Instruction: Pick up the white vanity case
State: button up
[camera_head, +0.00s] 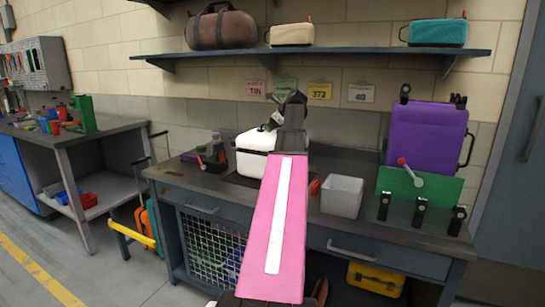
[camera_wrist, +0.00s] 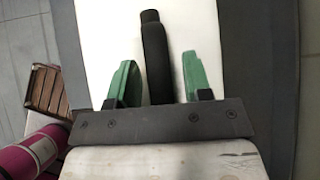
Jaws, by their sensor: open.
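The white vanity case (camera_head: 249,162) stands on the workbench, left of the middle, partly hidden by my pink arm in the head view. In the wrist view its white top (camera_wrist: 100,45) fills the middle, with a black handle (camera_wrist: 157,50) running up the picture. My gripper (camera_wrist: 160,64) is open, with one green finger on each side of the handle and a gap on both sides. In the head view my gripper (camera_head: 272,121) is at the case's top, mostly hidden behind my dark wrist.
A grey bin (camera_head: 342,196) stands right of the case, and a purple case (camera_head: 425,138) stands farther right. Several black stands are at the right front edge. A shelf (camera_head: 330,53) above holds a brown bag (camera_head: 221,29), a cream case (camera_head: 291,34) and a teal case (camera_head: 437,33).

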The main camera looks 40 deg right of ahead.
grip_shut()
jog(key=shift+r, duration=0.1)
dwell(1.2)
